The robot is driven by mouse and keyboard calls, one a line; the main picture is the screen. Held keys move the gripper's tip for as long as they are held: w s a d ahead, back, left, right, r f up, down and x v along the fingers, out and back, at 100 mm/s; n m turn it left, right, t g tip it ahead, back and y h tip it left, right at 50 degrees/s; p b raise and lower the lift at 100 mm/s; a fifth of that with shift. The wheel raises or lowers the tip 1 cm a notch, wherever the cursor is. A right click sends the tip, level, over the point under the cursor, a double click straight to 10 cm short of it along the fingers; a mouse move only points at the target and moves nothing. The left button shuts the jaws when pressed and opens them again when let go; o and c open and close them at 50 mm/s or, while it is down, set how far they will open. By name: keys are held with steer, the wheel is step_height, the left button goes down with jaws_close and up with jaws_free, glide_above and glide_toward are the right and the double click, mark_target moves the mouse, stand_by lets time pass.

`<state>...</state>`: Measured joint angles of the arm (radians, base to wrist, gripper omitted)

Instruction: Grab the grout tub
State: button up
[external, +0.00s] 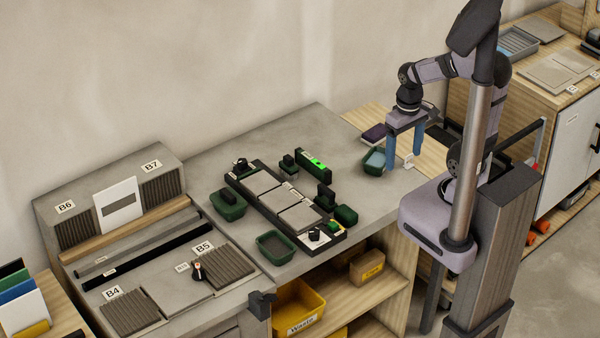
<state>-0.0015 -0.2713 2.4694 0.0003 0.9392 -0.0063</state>
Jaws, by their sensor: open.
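Several small dark green tubs stand on the grey bench. One green tub (372,170) near the bench's right end holds something pale blue-grey and is probably the grout tub; no label on it is readable. An open green tub (275,247) stands at the front of the bench, and another green tub (228,207) with dark contents is at the left. My gripper (404,161) is open, its two blue fingers pointing down. It hangs just right of the tub with pale contents, the left finger close to its rim. I cannot tell whether they touch.
A dark fixture (245,178) with grey tiles fills the bench's middle. A green level with a lit display (314,162) lies behind it. A small white labelled piece (408,162) and a dark purple block (376,133) are near my gripper. Bare bench lies front-right.

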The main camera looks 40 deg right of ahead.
steer(key=w+a+n+t+y+b, duration=0.1)
steer(key=w+a+t+y+b, duration=0.15)
steer(key=w+a, duration=0.55)
steer(key=w+a+n+t+y+b, duration=0.1)
steer(key=w+a+t+b, duration=0.2)
steer(key=a, duration=0.9)
steer(key=w+a+n+t+y+b, duration=0.1)
steer(key=w+a+t+y, duration=0.15)
steer(key=w+a, duration=0.6)
steer(key=s+a+r+t+b, duration=0.1)
steer(key=s+a+t+b, duration=0.25)
steer(key=a, duration=0.65)
steer(key=m+t+h+b, duration=0.3)
steer(key=t+h+b, duration=0.1)
steer(key=t+h, duration=0.25)
glide_above(285, 256)
steer(key=s, duration=0.3)
steer(key=f, duration=0.2)
steer(key=shift+y, duration=0.25)
steer(key=f, duration=1.7)
steer(key=shift+w+f, duration=0.3)
steer(key=shift+f, duration=0.05)
steer(key=shift+w+d+r+p, duration=0.1)
steer(key=shift+w+d+p, duration=0.1)
steer(key=shift+w+p, duration=1.1)
steer(key=shift+w+d+r+p, duration=0.15)
steer(key=shift+w+p, duration=0.45)
steer(key=shift+w, duration=1.35)
steer(key=shift+w+f, duration=0.2)
steer(key=shift+w, duration=0.25)
